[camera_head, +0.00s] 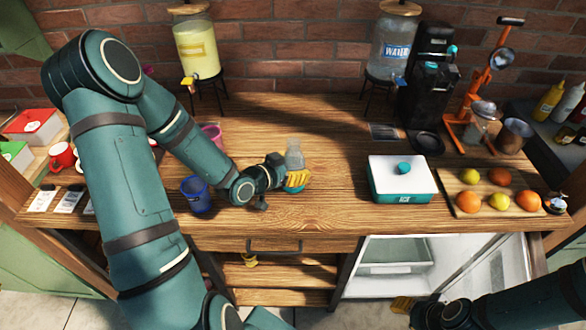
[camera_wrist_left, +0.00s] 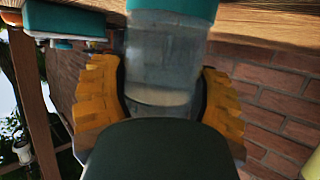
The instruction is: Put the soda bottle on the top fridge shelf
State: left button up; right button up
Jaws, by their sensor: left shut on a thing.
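The soda bottle (camera_head: 294,158) is clear with a teal lower part, upright at the middle of the wooden table. My left gripper (camera_head: 297,180) is shut around it, yellow fingers on its sides. In the left wrist view the bottle (camera_wrist_left: 165,60) sits between both fingers (camera_wrist_left: 160,100), teal end at the top of the picture. I cannot tell whether its base touches the table. The fridge (camera_head: 390,253) under the table's right side is open, with a pale shelf (camera_head: 390,269) inside. My right gripper (camera_head: 403,305) is low in front of the fridge; its finger opening is unclear.
A white and teal box (camera_head: 403,176) and a board with fruit (camera_head: 505,203) stand right of the bottle. A blue cup (camera_head: 197,194) and a pink cup (camera_head: 211,134) stand left. The open fridge door (camera_head: 508,262) extends at the right. Table between bottle and box is clear.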

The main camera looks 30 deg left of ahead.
aim_at(294, 139)
pick_arm(q)
jog(key=shift+r, duration=0.15)
jog(key=shift+r+p, duration=0.85)
jog(key=shift+r, duration=3.9)
